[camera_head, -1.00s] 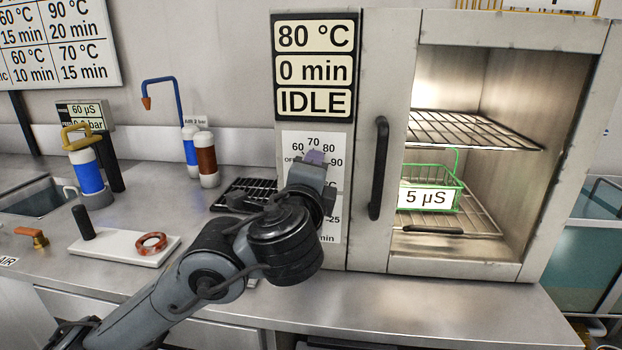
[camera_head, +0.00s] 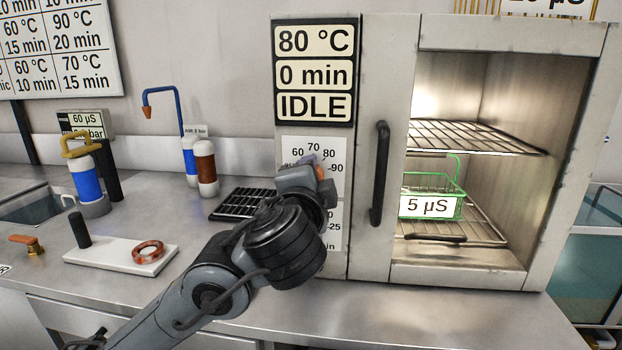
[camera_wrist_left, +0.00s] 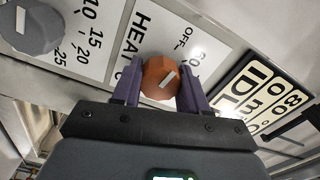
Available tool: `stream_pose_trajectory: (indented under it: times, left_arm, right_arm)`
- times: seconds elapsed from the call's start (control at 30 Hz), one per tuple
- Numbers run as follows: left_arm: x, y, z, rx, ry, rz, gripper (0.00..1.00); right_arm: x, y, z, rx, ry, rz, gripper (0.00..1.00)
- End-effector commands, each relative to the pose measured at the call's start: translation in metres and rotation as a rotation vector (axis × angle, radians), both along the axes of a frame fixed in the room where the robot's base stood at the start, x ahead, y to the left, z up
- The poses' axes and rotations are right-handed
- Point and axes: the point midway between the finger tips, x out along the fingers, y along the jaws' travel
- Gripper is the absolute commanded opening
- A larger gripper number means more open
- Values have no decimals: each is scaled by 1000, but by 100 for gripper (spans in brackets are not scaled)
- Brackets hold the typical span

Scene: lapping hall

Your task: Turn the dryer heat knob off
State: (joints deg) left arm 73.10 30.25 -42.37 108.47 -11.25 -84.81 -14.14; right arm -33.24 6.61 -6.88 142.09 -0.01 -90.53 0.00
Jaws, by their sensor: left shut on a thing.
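The orange-brown heat knob (camera_wrist_left: 152,76) is between the two purple fingers of my left gripper (camera_wrist_left: 160,88) in the left wrist view. The fingers are shut on its sides. A white pointer mark shows on its face; I cannot tell exactly which setting it points to. "OFF" and "HEAT" are printed beside it. In the head view my left gripper (camera_head: 312,166) is at the dial on the dryer (camera_head: 360,60) front and covers most of the knob. The dryer display (camera_head: 313,74) reads 80 °C, 0 min, IDLE. My right gripper is not in view.
A grey timer knob (camera_wrist_left: 32,28) sits beside the heat knob. A black vertical handle (camera_head: 379,174) is right of the dial. A green basket (camera_head: 447,186) marked 5 µS stands inside the lit chamber. A white board with a ring (camera_head: 148,250) and bottles (camera_head: 206,168) are on the left.

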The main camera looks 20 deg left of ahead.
Motion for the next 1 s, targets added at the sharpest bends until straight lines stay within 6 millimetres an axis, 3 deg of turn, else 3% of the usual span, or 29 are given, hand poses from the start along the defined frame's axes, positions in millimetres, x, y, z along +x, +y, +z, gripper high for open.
stream_pose_trajectory:
  times: [0.27, 0.3, 0.43, 0.77, 1.0]
  left_arm:
    - [0, 0, -1, -3, 0, 0, 13]
    - [0, 0, -1, -3, 0, 0, 48]
    - [0, 0, 0, -2, 1, 0, 68]
    - [-1, 0, 1, -1, 0, -1, 69]
    - [-24, -6, 3, 0, -1, -3, 69]
  right_arm:
    - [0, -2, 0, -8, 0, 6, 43]
    - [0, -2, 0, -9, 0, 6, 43]
    - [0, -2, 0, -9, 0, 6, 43]
    - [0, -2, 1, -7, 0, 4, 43]
    - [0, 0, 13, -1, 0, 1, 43]
